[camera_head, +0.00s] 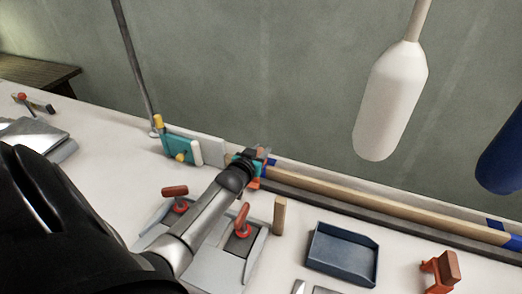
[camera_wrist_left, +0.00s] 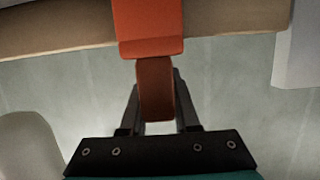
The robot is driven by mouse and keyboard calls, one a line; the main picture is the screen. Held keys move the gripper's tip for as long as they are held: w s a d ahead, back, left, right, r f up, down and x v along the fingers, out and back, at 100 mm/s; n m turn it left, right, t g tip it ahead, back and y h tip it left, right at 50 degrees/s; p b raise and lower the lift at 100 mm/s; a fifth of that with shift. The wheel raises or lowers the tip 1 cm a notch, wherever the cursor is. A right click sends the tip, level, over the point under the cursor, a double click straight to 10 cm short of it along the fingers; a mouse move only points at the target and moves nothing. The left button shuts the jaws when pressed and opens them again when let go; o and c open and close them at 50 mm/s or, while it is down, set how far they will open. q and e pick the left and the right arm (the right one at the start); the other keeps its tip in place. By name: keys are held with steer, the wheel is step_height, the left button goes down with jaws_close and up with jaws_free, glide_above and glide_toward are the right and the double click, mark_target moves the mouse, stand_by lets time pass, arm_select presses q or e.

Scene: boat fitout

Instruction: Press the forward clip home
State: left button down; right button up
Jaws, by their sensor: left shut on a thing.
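The forward clip is orange with a brown-red tab; in the left wrist view the orange clip (camera_wrist_left: 148,28) sits across a wooden strip (camera_wrist_left: 225,18). Its tab (camera_wrist_left: 155,88) hangs between the fingers of my left gripper (camera_wrist_left: 157,105), which is shut on it. Whether the clip is fully seated cannot be told. My right gripper is not in view.
A blue tray (camera_head: 342,254) and a loose orange-brown clip (camera_head: 441,270) lie on the white counter. Red-handled hatch latches (camera_head: 242,220) are beside my forearm. A teal block (camera_head: 180,148) stands left of the gripper. A white fender (camera_head: 392,95) hangs above the strip.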

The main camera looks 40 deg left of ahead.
arm_select(q)
steer(key=shift+s+f, duration=0.15)
steer(key=shift+f, duration=0.4)
steer(key=c, duration=1.1)
jaws_free()
steer(key=shift+o, duration=1)
steer(key=shift+f, duration=0.1)
steer(key=o, duration=0.3)
steer(key=shift+r, duration=0.2)
steer(key=shift+o, duration=0.2)
steer(key=p+v, duration=0.4)
steer(key=v, duration=1.1)
